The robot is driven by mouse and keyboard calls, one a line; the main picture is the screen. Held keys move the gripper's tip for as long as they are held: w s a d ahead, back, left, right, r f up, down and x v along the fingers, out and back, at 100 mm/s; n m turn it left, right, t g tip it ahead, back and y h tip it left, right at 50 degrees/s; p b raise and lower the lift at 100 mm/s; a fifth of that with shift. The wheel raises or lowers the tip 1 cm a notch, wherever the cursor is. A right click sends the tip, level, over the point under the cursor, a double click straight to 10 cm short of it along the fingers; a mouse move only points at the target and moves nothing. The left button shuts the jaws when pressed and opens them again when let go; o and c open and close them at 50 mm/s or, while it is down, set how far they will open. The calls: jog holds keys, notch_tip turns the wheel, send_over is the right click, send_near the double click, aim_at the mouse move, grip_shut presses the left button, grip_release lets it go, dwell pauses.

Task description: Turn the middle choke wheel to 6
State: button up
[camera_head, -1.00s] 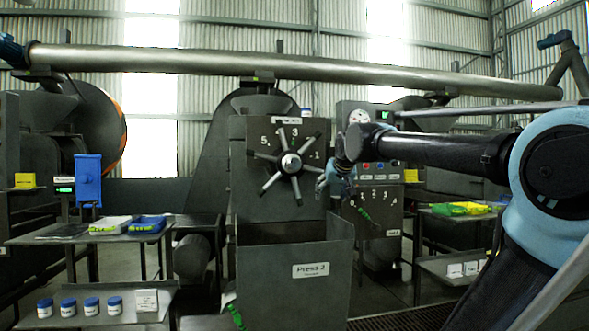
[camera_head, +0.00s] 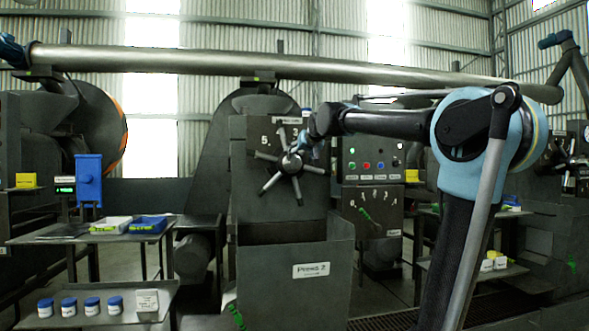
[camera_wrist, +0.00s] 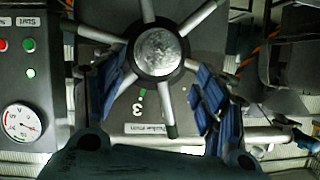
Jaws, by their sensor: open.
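The middle choke wheel (camera_head: 291,163) is a spoked metal handwheel with a round hub on the dark front plate of the press labelled "Press 2". The numerals 5 and 3 show on the plate above it in the head view; my gripper hides part of the scale. My gripper (camera_head: 305,144) is at the wheel's upper right. In the wrist view the wheel's hub (camera_wrist: 160,52) is upside down at top centre. My gripper (camera_wrist: 158,98) is open, its blue fingers either side of one spoke (camera_wrist: 168,118). A 3 and a green mark show left of that spoke.
A button panel (camera_head: 374,160) stands right of the wheel. A hopper box (camera_head: 310,270) juts out below it. A side table (camera_head: 100,237) with trays is at left, above a shelf of jars. Another spoked wheel (camera_head: 572,160) is at far right.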

aim_at(297, 162)
jog(key=x, duration=1)
jog(key=shift+a+f, duration=0.1)
jog(key=c, duration=1.5)
